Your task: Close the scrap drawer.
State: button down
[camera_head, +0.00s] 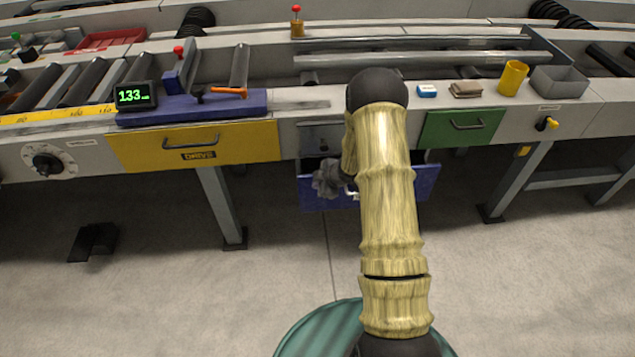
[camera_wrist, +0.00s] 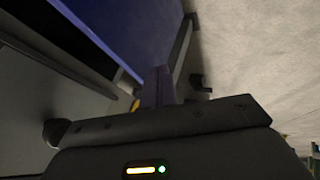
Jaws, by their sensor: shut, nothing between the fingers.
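The blue drawer (camera_head: 426,182) under the middle of the table stands out from the frame, open. I take it for the scrap drawer; no label on it is readable. My arm hides its middle. A dark grey lump (camera_head: 328,178) shows at its left part; I cannot tell whether it is scrap or part of my wrist. In the wrist view my gripper (camera_wrist: 158,78) is shut and empty, with the blue drawer surface (camera_wrist: 135,25) close beyond it. Whether the fingers touch the drawer I cannot tell.
A yellow drawer (camera_head: 240,143) is at the left and a green drawer (camera_head: 459,127) at the right, both looking shut. Table legs (camera_head: 222,208) stand on either side. The grey floor (camera_head: 160,290) in front is mostly clear, with a black pedal (camera_head: 93,241) at left.

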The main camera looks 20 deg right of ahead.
jog(key=s+a+f+p+v, duration=0.1)
jog(key=v, duration=1)
jog(key=shift+s, duration=0.4)
jog(key=shift+d+r, duration=0.1)
jog(key=s+a+r+m+g+h, duration=0.1)
jog(key=s+r+m+h, duration=0.15)
jog(key=r+m, duration=0.2)
jog(key=s+a+r+m+h, duration=0.1)
jog(key=s+r+m, duration=0.2)
jog(key=r, duration=0.3)
jog(key=s+a+r+m+g, duration=0.1)
jog(key=s+a+r+m, duration=0.1)
jog(key=s, duration=0.5)
jog(key=s+a+r+m+g, duration=0.2)
jog(key=s+a+m, duration=0.3)
jog(key=s, duration=0.3)
jog(key=shift+r, duration=0.65)
jog(key=shift+w, duration=0.1)
